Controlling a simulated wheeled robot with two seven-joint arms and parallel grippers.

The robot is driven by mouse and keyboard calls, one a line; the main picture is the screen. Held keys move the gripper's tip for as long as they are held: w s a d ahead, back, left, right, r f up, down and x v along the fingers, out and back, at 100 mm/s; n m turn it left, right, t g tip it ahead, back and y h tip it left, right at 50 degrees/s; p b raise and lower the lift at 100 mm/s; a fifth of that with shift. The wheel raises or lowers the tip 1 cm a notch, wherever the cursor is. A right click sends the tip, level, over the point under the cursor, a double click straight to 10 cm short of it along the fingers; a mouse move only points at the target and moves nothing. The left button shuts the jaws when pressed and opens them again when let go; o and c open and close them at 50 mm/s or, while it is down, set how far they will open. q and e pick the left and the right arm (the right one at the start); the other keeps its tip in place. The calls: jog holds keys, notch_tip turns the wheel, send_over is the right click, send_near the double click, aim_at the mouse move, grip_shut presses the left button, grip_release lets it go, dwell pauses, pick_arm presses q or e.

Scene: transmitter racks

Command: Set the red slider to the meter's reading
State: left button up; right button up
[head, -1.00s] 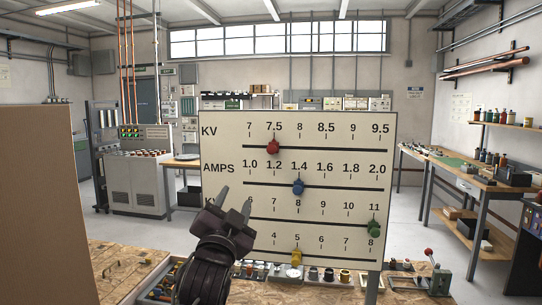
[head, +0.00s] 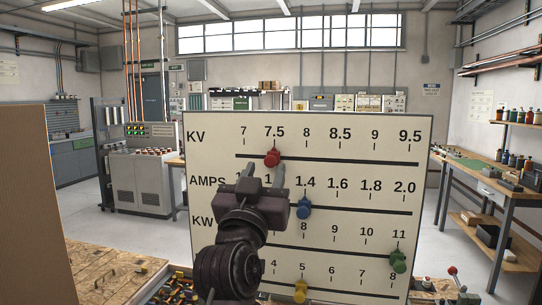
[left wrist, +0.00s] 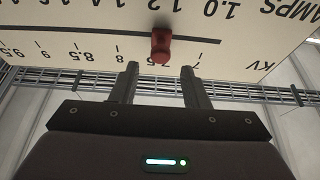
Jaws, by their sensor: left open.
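The red slider (head: 272,157) sits on the top KV track of the cream scale board (head: 425,200), at about the 7.5 mark. My left gripper (head: 265,167) is open, just in front of and below the red slider. In the left wrist view, where the board appears upside down, the red slider (left wrist: 161,46) lies just ahead of the gap between my open left fingertips (left wrist: 160,66), apart from both. No meter face is readable in these frames. My right gripper is not in view.
Below are the blue slider (head: 304,207) near 1.4 amps, the green slider (head: 398,260) near 11 and the yellow slider (head: 300,291) near 5. A brown panel (head: 35,200) stands at the left. A wooden bench top (head: 105,268) lies below.

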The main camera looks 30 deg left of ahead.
aim_at(270, 162)
pick_arm(q)
jog(key=p+x, duration=0.1)
jog(key=x, duration=0.2)
jog(key=shift+w+a, duration=0.1)
jog(key=shift+w, duration=0.1)
jog(key=shift+x, duration=1)
jog(key=shift+f, duration=0.1)
jog(key=c, duration=0.5)
grip_shut()
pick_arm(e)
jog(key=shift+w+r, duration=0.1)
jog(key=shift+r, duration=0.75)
